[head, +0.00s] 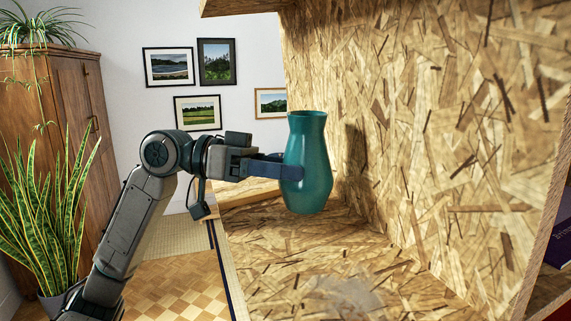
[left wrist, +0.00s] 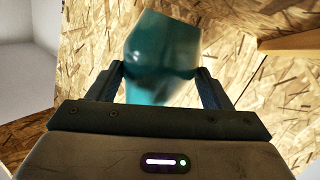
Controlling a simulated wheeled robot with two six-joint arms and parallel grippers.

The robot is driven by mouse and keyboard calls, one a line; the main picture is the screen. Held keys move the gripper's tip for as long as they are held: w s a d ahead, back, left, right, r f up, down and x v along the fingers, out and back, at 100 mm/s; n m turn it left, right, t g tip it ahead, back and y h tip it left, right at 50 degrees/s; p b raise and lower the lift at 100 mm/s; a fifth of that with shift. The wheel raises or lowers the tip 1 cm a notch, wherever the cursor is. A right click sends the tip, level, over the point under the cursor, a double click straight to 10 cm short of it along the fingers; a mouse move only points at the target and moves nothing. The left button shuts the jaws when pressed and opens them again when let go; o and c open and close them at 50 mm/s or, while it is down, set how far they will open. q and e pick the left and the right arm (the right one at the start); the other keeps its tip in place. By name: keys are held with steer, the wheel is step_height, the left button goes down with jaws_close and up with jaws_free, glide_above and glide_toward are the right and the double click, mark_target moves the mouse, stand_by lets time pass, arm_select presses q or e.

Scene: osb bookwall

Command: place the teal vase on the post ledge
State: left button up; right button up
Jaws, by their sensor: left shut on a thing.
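The teal vase (head: 309,158) stands upright in the grip of my left gripper (head: 290,172) in the head view, in front of the OSB back panel. My right gripper is in neither view.
The OSB wall (head: 430,130) rises right behind the vase. An upright panel edge (head: 548,200) with books beyond stands at the right. The ledge in front of the vase is bare. A wooden cabinet (head: 62,120) and a snake plant (head: 50,215) stand at the left.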

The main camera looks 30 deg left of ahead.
arm_select(q)
steer(key=shift+f, duration=0.15)
steer(key=shift+f, duration=0.15)
steer(key=shift+f+b, duration=0.5)
steer(key=shift+b, duration=0.15)
steer(key=o, duration=1.2)
steer(key=shift+r, duration=0.1)
